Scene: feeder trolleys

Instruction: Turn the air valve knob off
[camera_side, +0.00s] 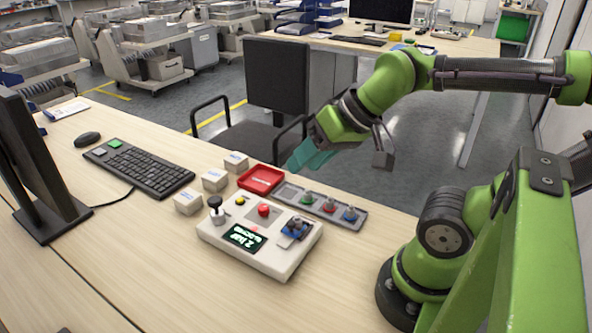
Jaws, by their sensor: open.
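A white control box (278,262) stands on the wooden table. It carries a black-topped knob or lever (215,204) at its left, a yellow button (240,201), a red button (263,210), a blue fitting (295,227) at the right and a lit display (243,237). I cannot tell for sure which part is the air valve knob. My gripper (303,160), with teal fingers, is open, above and behind the box near the table's far edge. It is apart from the box, and nothing shows in its fingers.
A grey tray (284,191) with green, red and blue parts lies just behind the box, beside a red dish (261,180). Several small white boxes (214,180) stand to the left, then a keyboard (140,171) and monitor (30,170). The table front is clear. A chair (277,80) stands behind.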

